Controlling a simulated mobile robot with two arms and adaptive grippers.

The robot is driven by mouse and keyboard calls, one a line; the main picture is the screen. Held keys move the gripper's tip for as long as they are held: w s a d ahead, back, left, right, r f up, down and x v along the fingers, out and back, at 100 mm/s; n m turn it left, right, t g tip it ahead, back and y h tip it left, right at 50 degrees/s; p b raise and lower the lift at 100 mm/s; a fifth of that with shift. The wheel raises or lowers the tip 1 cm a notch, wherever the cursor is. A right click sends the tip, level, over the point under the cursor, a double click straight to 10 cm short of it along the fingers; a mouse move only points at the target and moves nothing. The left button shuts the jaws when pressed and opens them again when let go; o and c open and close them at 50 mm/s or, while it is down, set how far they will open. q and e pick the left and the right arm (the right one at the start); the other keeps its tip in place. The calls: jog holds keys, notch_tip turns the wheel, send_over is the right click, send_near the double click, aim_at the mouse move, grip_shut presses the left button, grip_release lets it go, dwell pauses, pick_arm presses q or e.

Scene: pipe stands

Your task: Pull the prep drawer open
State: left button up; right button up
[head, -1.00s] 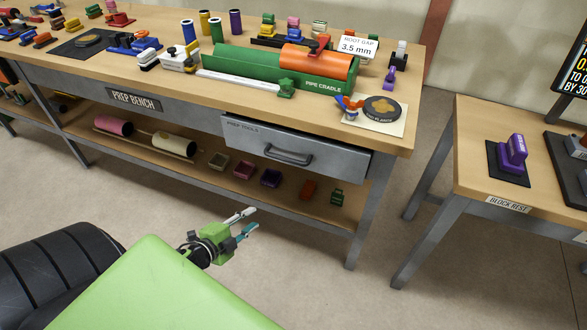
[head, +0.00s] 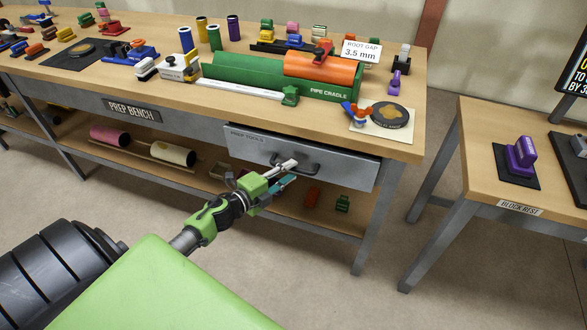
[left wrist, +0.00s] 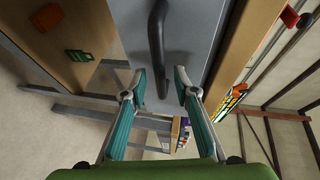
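The prep drawer (head: 335,170) is a grey metal front marked "PREP TOOLS" under the prep bench top, with a dark bar handle (head: 308,167). It looks shut or nearly so. Whether a finger touches the handle, I cannot tell. My right gripper is out of view.
The prep bench (head: 400,143) carries a green pipe cradle (head: 235,72) with an orange pipe and several tools. A lower shelf (head: 235,187) holds pipes and small blocks. A second table (head: 485,180) stands at the right, past a floor gap. Open floor lies in front.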

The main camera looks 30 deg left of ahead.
pick_arm(q)
jog(key=shift+x, duration=1.25)
grip_shut()
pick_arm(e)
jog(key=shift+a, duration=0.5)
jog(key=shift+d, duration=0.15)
